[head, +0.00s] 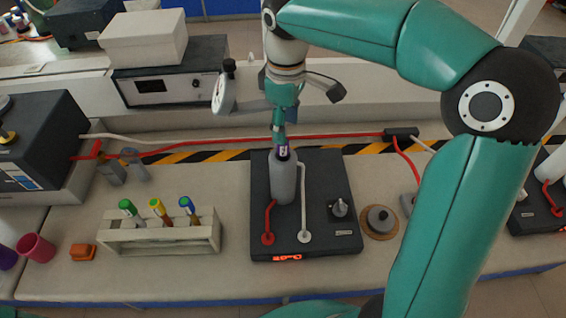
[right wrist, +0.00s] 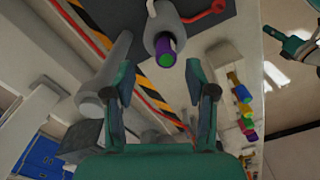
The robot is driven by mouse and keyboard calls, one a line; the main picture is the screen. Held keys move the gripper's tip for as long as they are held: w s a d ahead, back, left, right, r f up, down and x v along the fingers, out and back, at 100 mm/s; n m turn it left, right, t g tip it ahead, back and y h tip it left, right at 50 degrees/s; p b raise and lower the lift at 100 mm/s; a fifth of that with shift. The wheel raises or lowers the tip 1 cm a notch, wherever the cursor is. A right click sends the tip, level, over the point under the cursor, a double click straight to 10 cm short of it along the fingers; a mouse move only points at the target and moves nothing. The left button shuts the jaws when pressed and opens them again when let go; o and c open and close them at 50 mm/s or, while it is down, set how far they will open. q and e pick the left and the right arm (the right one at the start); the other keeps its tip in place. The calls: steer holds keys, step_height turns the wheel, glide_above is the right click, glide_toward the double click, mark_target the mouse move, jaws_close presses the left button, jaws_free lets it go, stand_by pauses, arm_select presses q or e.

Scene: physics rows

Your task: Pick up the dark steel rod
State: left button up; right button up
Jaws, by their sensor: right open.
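I cannot pick out a dark steel rod with certainty in either view. My right gripper (head: 280,138) points down over a grey cylinder (head: 284,180) that stands upright on a dark flat device (head: 325,190). A purple piece (head: 283,152) shows at the cylinder's top, just below the fingers. In the right wrist view, the open fingers (right wrist: 160,78) have nothing between them. Beyond their tips are the grey cylinder (right wrist: 162,18) and the purple piece with a green end (right wrist: 165,50). My left gripper is not in view.
A rack (head: 160,235) with several coloured-cap tubes stands left of the device. A round dark weight (head: 381,218) is on its right. A red cable (head: 330,136) and a striped band (head: 225,155) run behind. A pink cup (head: 36,248) stands far left. The front edge is clear.

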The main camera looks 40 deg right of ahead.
steer(key=shift+s+a+f+p, duration=0.1)
steer(key=shift+a+f+p, duration=0.1)
steer(key=shift+f, duration=1.35)
steer(key=shift+a+f+p, duration=0.1)
steer(key=shift+f+p, duration=0.1)
steer(key=shift+f, duration=1.3)
jaws_close()
